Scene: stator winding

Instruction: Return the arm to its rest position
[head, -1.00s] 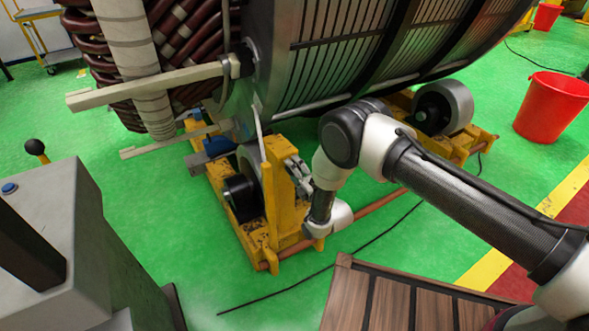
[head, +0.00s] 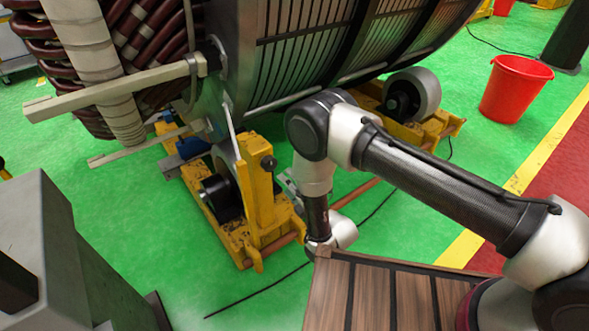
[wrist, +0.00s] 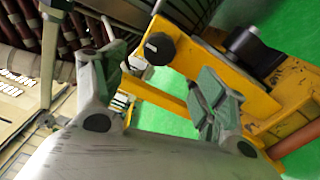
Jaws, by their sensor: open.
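My gripper is open and empty in the wrist view (wrist: 160,95), its two green-padded fingers spread apart. Behind them are the yellow roller stand and the green floor. In the head view my arm reaches in from the right and bends down at its elbow beside the yellow stand (head: 258,205). The wrist hangs just beyond the wooden platform's corner. The gripper fingers are mostly hidden there behind the arm and stand.
The large stator (head: 330,40) rests on rollers (head: 413,93) above the yellow stand. A grey cabinet (head: 50,240) stands at the left, a wooden slatted platform (head: 375,295) in front. A red bucket (head: 515,90) is at the right. A cable crosses the green floor.

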